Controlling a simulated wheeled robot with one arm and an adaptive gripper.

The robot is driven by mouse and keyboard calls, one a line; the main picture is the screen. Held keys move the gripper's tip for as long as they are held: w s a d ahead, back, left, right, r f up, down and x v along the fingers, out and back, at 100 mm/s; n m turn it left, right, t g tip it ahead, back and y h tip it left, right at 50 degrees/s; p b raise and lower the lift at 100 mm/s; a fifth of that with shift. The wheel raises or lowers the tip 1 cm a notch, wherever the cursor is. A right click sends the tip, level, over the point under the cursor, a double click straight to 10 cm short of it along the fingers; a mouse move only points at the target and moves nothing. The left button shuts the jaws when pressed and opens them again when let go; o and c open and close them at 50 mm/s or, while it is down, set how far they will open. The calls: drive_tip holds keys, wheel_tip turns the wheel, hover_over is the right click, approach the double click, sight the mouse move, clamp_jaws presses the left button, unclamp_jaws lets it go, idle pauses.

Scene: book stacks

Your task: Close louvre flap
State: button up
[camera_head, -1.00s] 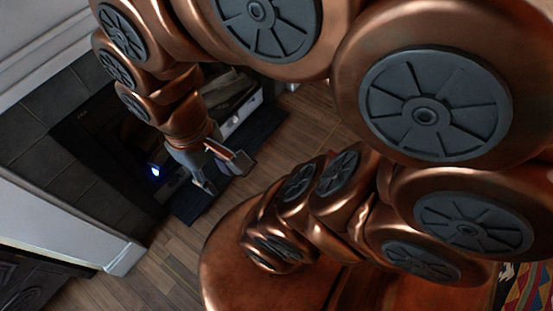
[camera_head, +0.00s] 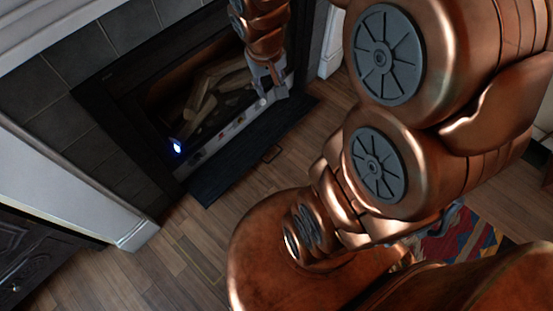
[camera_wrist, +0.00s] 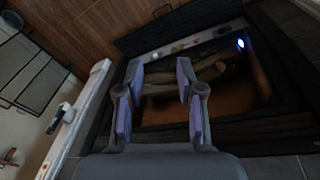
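A long dark panel (camera_head: 252,150), which looks like the louvre flap, lies folded down and out along the bottom front of the fireplace. It also shows at the top of the wrist view (camera_wrist: 180,28). A pale control strip (camera_head: 225,133) with small knobs and coloured marks is exposed behind it. My gripper (camera_head: 270,85) is in front of the right part of the fireplace opening, above the strip's right end. In the wrist view my gripper (camera_wrist: 158,75) has its two fingers spread apart with nothing between them. I see no contact with the flap.
The black fireplace frame (camera_head: 120,120) encloses logs (camera_head: 205,95). A blue light (camera_head: 177,147) glows at its lower left corner. White surround posts stand on both sides. A patterned rug (camera_head: 460,240) lies at right.

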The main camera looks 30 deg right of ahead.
drive_tip(key=w+d+f+m+t+b, duration=0.15)
drive_tip(key=w+d+f+b, duration=0.3)
drive_tip(key=w+f, duration=0.45)
drive_tip(key=w+d+f+m+t+b, duration=0.15)
drive_tip(key=w+d+f+b, duration=0.35)
drive_tip(key=f, duration=0.6)
drive_tip(key=w+d+f+t+b, duration=0.35)
drive_tip(key=w+d+f, duration=0.25)
drive_tip(key=w+f, duration=0.35)
drive_tip(key=m+t+y+b, duration=0.6)
drive_tip(key=m+t+b, duration=0.4)
drive_tip(key=b, duration=1.5)
approach(276, 155)
drive_tip(key=shift+x, duration=1.2)
drive_tip(key=x, duration=0.6)
drive_tip(key=shift+a+f, duration=0.1)
drive_tip(key=shift+f, duration=0.15)
drive_tip(key=shift+x, duration=0.8)
